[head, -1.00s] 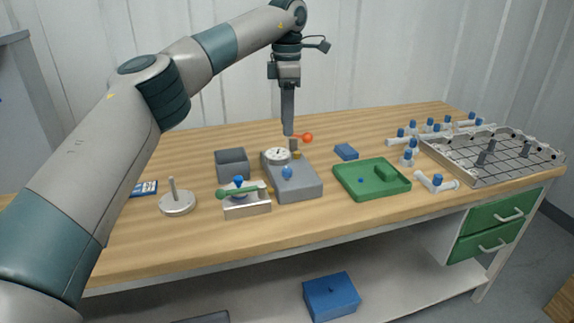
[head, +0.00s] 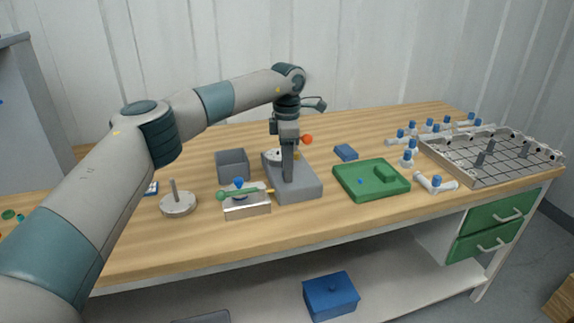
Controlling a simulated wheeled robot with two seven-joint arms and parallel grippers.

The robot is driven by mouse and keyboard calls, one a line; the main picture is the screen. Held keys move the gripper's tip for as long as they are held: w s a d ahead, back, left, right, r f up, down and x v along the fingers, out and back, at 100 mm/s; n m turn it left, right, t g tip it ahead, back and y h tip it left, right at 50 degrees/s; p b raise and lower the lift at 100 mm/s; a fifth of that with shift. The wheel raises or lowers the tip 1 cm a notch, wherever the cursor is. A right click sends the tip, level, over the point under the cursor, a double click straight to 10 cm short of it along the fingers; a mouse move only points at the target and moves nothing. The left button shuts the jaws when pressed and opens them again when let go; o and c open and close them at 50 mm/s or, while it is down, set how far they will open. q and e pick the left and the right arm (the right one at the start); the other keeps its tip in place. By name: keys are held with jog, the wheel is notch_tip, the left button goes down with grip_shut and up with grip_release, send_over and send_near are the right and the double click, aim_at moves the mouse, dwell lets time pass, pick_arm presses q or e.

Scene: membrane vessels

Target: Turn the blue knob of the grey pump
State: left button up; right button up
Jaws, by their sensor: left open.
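The grey pump (head: 307,186) stands on the wooden bench near the middle of the head view, with a round white gauge (head: 271,155) on its top, partly covered. My left gripper (head: 288,178) points straight down over the front part of the pump. It is open, seen edge-on, so the gap between the fingers does not show. The pump's blue knob is hidden behind the gripper. I cannot tell whether the fingers are around the knob or touching it. My right gripper is not in view.
Left of the pump are a metal block (head: 246,208) with a green-handled tool, a grey open box (head: 232,164) and a round stand (head: 178,206). A green tray (head: 372,191) lies to its right. An orange ball (head: 307,139) shows behind the pump.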

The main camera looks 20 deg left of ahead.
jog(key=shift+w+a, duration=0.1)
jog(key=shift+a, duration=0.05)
pick_arm(q)
jog(key=shift+c, duration=0.7)
grip_shut()
jog(key=c, duration=0.9)
grip_release()
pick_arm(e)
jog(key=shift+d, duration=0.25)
